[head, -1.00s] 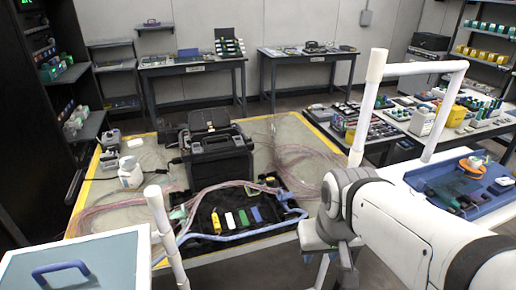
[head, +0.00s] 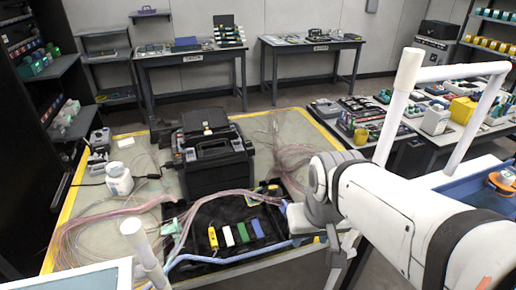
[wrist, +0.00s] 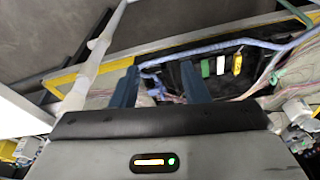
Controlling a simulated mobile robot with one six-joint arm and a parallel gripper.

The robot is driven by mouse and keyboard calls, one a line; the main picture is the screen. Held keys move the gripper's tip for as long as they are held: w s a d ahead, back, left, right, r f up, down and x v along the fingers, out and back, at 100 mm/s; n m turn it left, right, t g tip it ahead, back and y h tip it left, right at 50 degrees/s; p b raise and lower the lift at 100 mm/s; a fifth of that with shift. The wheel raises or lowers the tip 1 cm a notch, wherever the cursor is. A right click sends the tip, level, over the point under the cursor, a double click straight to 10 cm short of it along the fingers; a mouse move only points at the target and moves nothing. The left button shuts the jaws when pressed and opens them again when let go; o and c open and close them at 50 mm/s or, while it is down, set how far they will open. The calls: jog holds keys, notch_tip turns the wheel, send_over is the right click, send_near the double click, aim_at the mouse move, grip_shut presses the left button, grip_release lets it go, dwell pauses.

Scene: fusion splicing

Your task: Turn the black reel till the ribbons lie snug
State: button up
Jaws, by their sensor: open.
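I cannot make out a black reel in either view. Pinkish ribbon bundles (head: 110,218) loop loosely over the left of the workbench, and others (head: 285,150) lie at its right. They run into a black tray (head: 203,267) at the bench's front edge. My gripper (wrist: 160,78) is open and empty in the wrist view, its two dark blue fingers apart in front of the tray (wrist: 258,82).
A black splicing machine (head: 214,165) stands open-lidded behind the tray. Yellow, white, green and blue pieces (head: 240,233) lie in the tray. A pale blue tube (head: 215,257) runs along its front.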

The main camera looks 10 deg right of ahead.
jog(key=shift+o, duration=0.7)
jog(key=shift+w+r, duration=0.15)
jog(key=shift+w, duration=0.05)
jog(key=shift+o, duration=0.5)
jog(key=w+r+p, duration=0.1)
jog(key=w, duration=0.7)
jog(key=shift+w+a+r+g, duration=0.25)
jog(key=shift+a+r+g, duration=0.05)
jog(key=shift+a+r, duration=0.1)
jog(key=n+g+p, duration=0.2)
jog(key=p, duration=0.1)
send_over(273, 187)
notch_tip(273, 187, down, 13)
jog(key=shift+s+r, duration=0.1)
jog(key=shift+r, duration=0.1)
jog(key=shift+w+f, duration=0.2)
jog(key=shift+f, duration=0.4)
notch_tip(273, 187, down, 7)
jog(key=shift+f+p, duration=0.15)
jog(key=shift+p, duration=0.6)
